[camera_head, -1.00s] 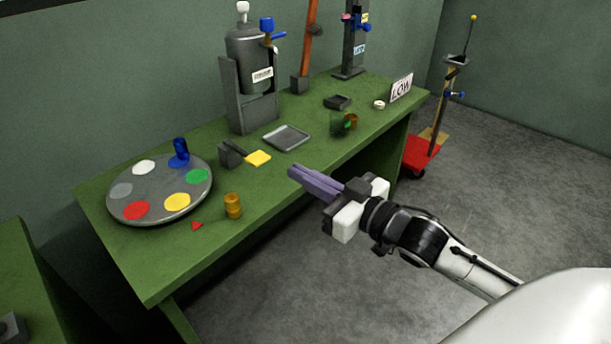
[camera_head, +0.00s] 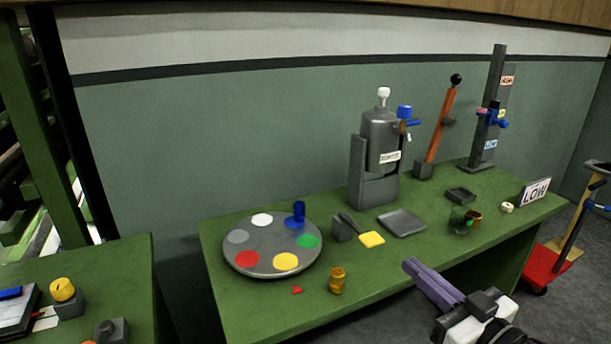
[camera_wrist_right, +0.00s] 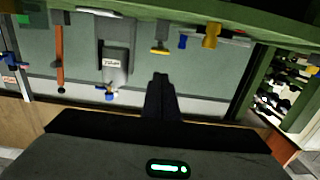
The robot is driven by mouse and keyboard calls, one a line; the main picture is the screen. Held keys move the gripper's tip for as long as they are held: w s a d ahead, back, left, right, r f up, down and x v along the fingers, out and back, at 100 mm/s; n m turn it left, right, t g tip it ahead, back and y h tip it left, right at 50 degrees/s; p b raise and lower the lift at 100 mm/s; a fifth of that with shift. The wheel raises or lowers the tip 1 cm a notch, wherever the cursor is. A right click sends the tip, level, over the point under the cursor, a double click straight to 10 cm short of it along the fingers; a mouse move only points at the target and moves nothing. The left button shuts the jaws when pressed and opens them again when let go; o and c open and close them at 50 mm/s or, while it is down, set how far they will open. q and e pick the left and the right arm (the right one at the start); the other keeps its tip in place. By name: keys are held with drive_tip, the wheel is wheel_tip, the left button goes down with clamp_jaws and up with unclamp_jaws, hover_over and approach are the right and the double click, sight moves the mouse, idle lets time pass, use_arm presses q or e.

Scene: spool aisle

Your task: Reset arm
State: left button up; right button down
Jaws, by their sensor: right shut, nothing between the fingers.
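My right gripper (camera_head: 432,283) has long purple-grey fingers that lie together, with nothing between them. It is in front of the green table (camera_head: 400,258), near its front edge and apart from the things on it. In the right wrist view the shut fingers (camera_wrist_right: 161,85) show dark in the middle, with the tabletop and wall beyond, upside down. My left gripper is not in view.
A red cart (camera_head: 545,265) is at right.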

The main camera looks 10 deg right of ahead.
drive_tip(key=s+a+f+m+g+h, duration=0.1)
drive_tip(key=s+f+g, duration=0.15)
drive_tip(key=f, duration=0.65)
drive_tip(key=s+a+f+g+h, duration=0.15)
drive_tip(key=s+f, duration=0.25)
drive_tip(key=f, duration=0.4)
drive_tip(key=s+a+f+g, duration=0.2)
drive_tip(key=s+a+f, duration=0.3)
drive_tip(key=s+f, duration=0.1)
drive_tip(key=s+a+f+g, duration=0.2)
drive_tip(key=s+a+f, duration=0.2)
drive_tip(key=s+f, duration=0.3)
wheel_tip(320, 180, down, 3)
drive_tip(key=shift+s+a+r+y, duration=0.15)
drive_tip(key=shift+a+r+y, duration=0.05)
drive_tip(key=shift+a+y, duration=0.15)
